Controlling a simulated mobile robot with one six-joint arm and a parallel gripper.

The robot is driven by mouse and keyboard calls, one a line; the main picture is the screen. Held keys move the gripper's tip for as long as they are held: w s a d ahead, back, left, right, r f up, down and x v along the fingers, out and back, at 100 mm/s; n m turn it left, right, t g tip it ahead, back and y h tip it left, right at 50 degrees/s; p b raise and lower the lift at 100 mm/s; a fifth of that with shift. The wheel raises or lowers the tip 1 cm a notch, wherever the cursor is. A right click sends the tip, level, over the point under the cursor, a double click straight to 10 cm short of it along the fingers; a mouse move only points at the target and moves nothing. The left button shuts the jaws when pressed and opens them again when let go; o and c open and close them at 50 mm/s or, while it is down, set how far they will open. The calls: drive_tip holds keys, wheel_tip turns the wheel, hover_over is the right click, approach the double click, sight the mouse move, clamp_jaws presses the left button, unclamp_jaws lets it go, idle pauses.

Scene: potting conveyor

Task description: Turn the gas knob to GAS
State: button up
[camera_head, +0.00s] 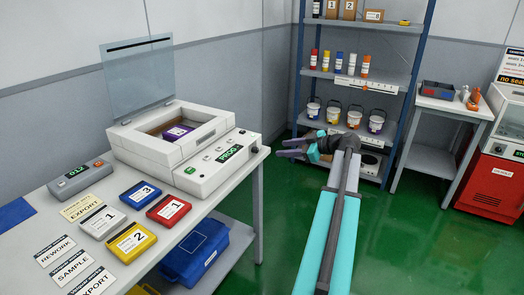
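A white machine (160,157) stands on the table with its clear lid (137,75) raised. A purple item (178,132) lies in its open chamber. Its front panel has a display reading PROG (230,153), a green button (190,170) and small controls.
On the table (212,228) are a grey device (80,180), coloured numbered boxes and label cards. A blue case (195,252) is below. A shelf rack (403,95) with bottles and buckets stands behind my arm. A side table (448,104) and red machine (495,185) are right. Green floor is open.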

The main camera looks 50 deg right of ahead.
sight(257, 150)
drive_tip(key=p+x, duration=0.2)
drive_tip(key=x, duration=1)
drive_tip(key=shift+w+f, duration=0.15)
drive_tip(key=shift+w, duration=0.05)
clamp_jaws()
